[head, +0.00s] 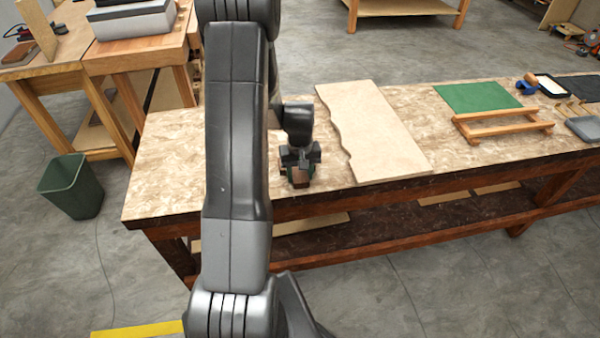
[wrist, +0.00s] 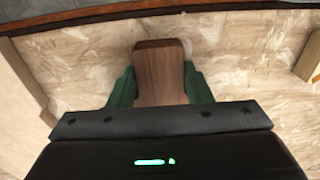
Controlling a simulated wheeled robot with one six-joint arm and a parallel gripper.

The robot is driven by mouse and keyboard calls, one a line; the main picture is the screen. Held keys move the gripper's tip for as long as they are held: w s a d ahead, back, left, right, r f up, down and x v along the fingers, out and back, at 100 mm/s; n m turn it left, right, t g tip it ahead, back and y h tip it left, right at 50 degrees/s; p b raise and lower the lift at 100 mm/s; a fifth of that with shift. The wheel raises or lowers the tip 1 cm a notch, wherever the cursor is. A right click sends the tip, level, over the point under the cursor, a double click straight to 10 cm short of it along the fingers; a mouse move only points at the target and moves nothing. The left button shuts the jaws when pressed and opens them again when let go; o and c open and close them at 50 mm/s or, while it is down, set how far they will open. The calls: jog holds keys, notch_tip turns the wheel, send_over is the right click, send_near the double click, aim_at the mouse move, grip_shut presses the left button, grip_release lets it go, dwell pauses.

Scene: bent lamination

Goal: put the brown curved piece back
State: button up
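The brown curved piece (wrist: 160,75) shows in the wrist view as a dark wood block with a rounded end, between the two green fingers of my gripper (wrist: 160,88). Both fingers press against its sides, so my gripper is shut on it. In the head view my gripper (head: 300,172) is at the front edge of the workbench (head: 165,170), and the brown piece (head: 301,178) shows small between the fingers. I cannot tell whether the piece touches the bench top. The piece's lower end is hidden by the gripper body in the wrist view.
A pale board with a wavy left edge (head: 375,135) lies just right of my gripper. Further right are a green mat (head: 478,97) and a wooden frame (head: 500,125). A green bin (head: 70,187) stands on the floor at left. The bench's left end looks clear.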

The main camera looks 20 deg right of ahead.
aim_at(300, 174)
jog(key=o, duration=0.4)
jog(key=shift+c, duration=0.2)
jog(key=shift+r, duration=0.15)
notch_tip(300, 174, up, 12)
jog(key=shift+b, duration=0.35)
